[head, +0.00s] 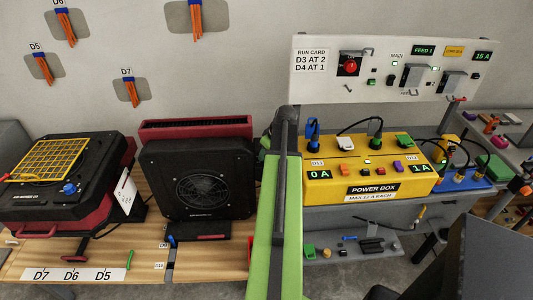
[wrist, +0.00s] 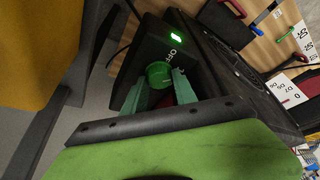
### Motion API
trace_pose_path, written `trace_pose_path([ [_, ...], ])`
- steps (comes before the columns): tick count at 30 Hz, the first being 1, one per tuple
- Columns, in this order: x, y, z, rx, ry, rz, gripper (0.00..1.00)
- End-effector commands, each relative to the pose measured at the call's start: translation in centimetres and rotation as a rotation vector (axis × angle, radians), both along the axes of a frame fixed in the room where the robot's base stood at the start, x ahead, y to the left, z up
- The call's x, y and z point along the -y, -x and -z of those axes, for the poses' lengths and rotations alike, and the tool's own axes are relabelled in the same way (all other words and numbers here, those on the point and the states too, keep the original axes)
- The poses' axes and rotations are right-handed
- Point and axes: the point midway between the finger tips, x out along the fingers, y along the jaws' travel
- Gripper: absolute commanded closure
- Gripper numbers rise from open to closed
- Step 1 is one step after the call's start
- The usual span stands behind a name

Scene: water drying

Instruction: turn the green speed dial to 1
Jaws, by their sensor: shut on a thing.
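A small lit green display (wrist: 175,38) sits on the same panel. In the head view the dial and my fingertips are hidden, with my green arm across the middle.
In the head view a black fan unit (head: 198,180) stands on the wooden bench left of my arm. A yellow power box (head: 368,180) with plugs and cables is to the right. A run card panel (head: 313,85) reads D3 at 2 and D4 at 1.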

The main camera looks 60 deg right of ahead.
Motion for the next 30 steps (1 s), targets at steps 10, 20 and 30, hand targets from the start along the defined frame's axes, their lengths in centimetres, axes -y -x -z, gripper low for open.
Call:
trace_pose_path([
  [10,-0.22,-0.1,0.0,0.0,0.0,0.175,1.0],
  [20,-0.22,-0.13,0.01,-0.001,-0.001,0.225,1.0],
  [30,-0.22,-0.14,0.0,-0.001,-0.002,0.226,0.65],
])
